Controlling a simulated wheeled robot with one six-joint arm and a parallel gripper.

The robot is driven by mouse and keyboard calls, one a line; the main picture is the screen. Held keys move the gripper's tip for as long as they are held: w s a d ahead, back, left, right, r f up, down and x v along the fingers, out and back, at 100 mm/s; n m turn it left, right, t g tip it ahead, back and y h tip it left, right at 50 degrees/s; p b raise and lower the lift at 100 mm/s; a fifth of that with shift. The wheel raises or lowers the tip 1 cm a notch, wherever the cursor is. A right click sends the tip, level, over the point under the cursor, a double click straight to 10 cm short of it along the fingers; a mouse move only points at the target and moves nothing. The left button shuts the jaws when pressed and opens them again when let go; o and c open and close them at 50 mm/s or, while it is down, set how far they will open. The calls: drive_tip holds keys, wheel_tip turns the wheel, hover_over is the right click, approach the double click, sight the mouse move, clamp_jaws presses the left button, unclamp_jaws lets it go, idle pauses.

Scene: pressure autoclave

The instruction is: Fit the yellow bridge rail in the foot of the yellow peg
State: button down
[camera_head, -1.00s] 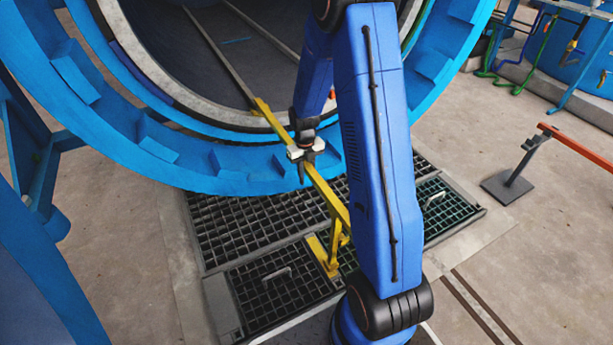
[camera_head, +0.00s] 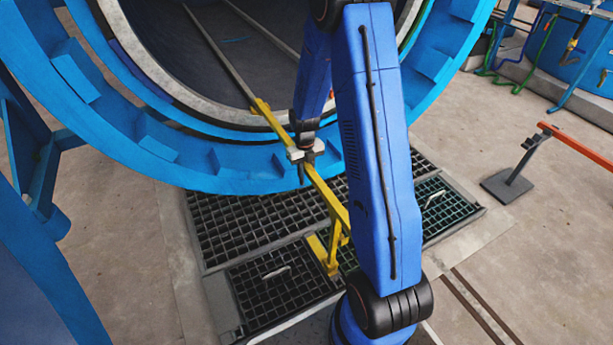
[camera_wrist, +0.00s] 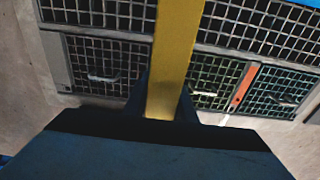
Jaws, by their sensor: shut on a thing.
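The yellow bridge rail (camera_head: 322,188) runs from the lip of the blue autoclave opening down toward a yellow stand over the floor grating. Its far end (camera_head: 262,106) lies in line with a grey rail inside the vessel. Its near end is partly hidden behind my blue arm. The yellow peg with its foot (camera_head: 328,258) stands on the grating under the near end. My gripper (camera_head: 303,168) is shut on the bridge rail around its middle. In the wrist view the rail (camera_wrist: 176,60) passes between my jaws. I cannot tell whether either end is seated.
The blue autoclave ring (camera_head: 235,165) rises close behind the rail. Metal gratings with handles (camera_head: 276,272) cover the floor pit below. An orange bar on a grey post (camera_head: 515,180) stands at right. Bare concrete lies between them.

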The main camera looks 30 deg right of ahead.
drive_tip(key=shift+f, duration=0.35)
drive_tip(key=shift+r, duration=0.15)
drive_tip(key=shift+r, duration=0.45)
idle(0.5)
drive_tip(key=shift+s, duration=0.15)
idle(0.6)
idle(0.3)
drive_tip(key=shift+f, duration=1.6)
idle(0.8)
drive_tip(key=c, duration=1.4)
unclamp_jaws()
